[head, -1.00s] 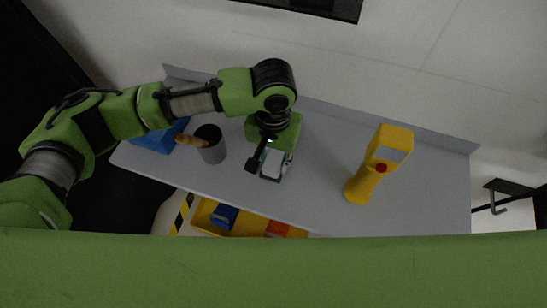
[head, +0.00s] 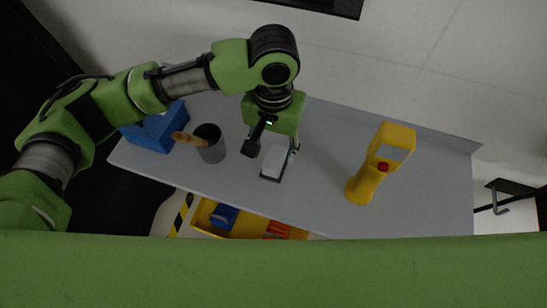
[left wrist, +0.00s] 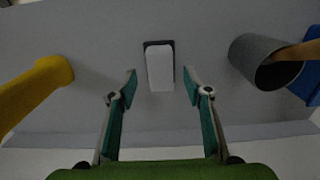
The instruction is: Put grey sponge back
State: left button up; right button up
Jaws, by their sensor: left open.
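The grey sponge (head: 273,161), a pale block, lies on a small dark base (head: 270,179) on the grey shelf. In the left wrist view the sponge (left wrist: 160,70) shows in the middle, with the dark base (left wrist: 148,44) showing around its edge. My left gripper (head: 273,150) is open and empty above the sponge. In the left wrist view its fingertips (left wrist: 160,82) stand apart on either side of the sponge, with clear gaps. My right gripper is not in view.
A grey cup (head: 212,153) with a wooden-handled tool (head: 187,139) and a blue box (head: 150,135) stand to the left. A yellow handheld device (head: 365,182) stands to the right. A yellow bin (head: 205,215) sits below the shelf's front edge.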

aim_at(274, 160)
pick_arm(q)
notch_tip(274, 160, up, 7)
jog(key=shift+b, duration=0.3)
jog(key=shift+f, duration=0.15)
dwell(0.3)
